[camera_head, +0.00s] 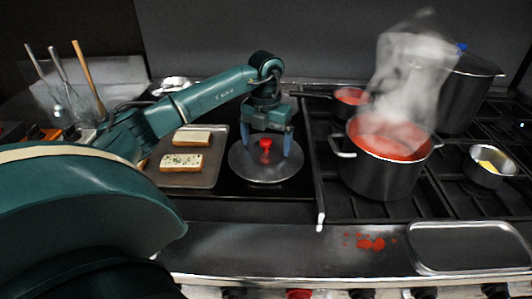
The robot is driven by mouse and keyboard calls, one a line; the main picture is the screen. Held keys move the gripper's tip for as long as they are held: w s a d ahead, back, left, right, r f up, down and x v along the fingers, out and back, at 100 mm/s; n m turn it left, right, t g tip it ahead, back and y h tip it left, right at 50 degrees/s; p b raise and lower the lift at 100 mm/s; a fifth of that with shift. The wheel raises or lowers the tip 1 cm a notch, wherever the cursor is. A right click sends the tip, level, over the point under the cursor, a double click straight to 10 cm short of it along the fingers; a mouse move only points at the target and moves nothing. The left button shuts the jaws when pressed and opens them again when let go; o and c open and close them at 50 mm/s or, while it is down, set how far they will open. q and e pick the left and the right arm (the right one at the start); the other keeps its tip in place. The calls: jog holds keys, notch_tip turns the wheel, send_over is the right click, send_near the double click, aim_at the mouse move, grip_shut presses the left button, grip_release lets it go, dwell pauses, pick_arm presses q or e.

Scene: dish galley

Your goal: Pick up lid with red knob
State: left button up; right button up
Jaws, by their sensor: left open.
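The lid with the red knob (266,170) is a flat, round grey disc lying on the dark stove surface, left of the burner grates. Its small red knob (266,144) stands up near the lid's far part. My left gripper (265,150) points down over the lid, with its two blue-grey fingers apart on either side of the knob. I cannot tell whether the fingertips touch the lid. My right gripper does not show.
A steaming pot of red sauce (384,170) stands right of the lid. A tray (205,179) with bread slices lies to the left. A saucepan (348,104), a tall dark pot (470,95) and a small pan (488,167) are on the stove. Red sauce (371,243) is spilled in front.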

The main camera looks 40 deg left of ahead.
pick_arm(q)
jog(key=shift+f, duration=0.4)
jog(key=shift+c, duration=0.2)
jog(key=shift+s+d+f, duration=0.1)
grip_shut()
dwell(0.5)
